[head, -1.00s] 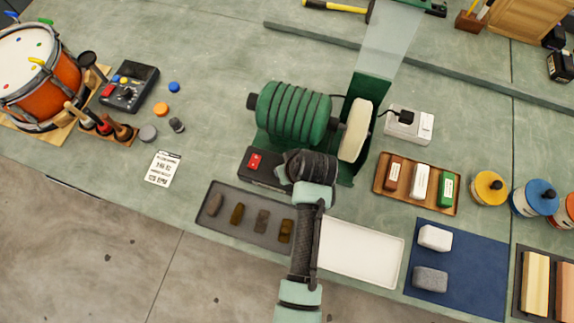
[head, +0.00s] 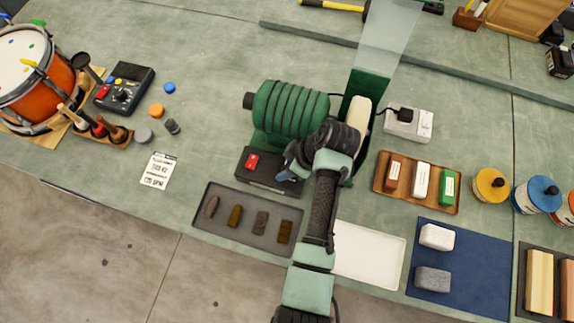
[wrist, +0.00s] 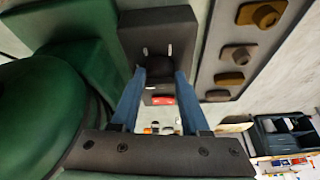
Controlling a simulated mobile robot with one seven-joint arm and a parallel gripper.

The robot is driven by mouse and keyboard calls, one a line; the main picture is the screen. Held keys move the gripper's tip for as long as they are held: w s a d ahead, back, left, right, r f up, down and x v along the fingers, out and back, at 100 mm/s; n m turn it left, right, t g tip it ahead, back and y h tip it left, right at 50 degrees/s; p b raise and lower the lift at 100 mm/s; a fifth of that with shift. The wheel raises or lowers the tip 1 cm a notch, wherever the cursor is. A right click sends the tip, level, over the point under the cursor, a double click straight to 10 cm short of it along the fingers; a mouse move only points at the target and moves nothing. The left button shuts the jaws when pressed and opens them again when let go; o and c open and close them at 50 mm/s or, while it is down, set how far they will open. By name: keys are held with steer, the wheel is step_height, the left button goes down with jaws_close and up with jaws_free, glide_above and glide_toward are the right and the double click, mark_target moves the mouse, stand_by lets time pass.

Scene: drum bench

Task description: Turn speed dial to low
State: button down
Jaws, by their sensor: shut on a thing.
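The black control box (head: 262,172) with a red switch (head: 252,161) sits in front of the green motor. The speed dial is hidden behind my gripper (head: 288,172) in the head view. In the wrist view, the box (wrist: 158,28) lies beyond my gripper (wrist: 159,78), with two white marks on its face and the red switch (wrist: 162,100). My gripper's blue fingers are at the box, on either side of a dark knob-like shape, the dial (wrist: 156,74). They are shut on it. The dial's pointer and setting cannot be made out.
The green motor (head: 290,110) and its pale wheel (head: 357,118) stand close behind the gripper. A dark tray (head: 212,231) with several brown pieces lies in front of the box. A white tray (head: 368,255) lies to its right.

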steer(key=shift+w, duration=0.1)
stand_by(0.4)
steer(key=shift+c, duration=2.2)
jaws_free()
steer(key=v, duration=1.3)
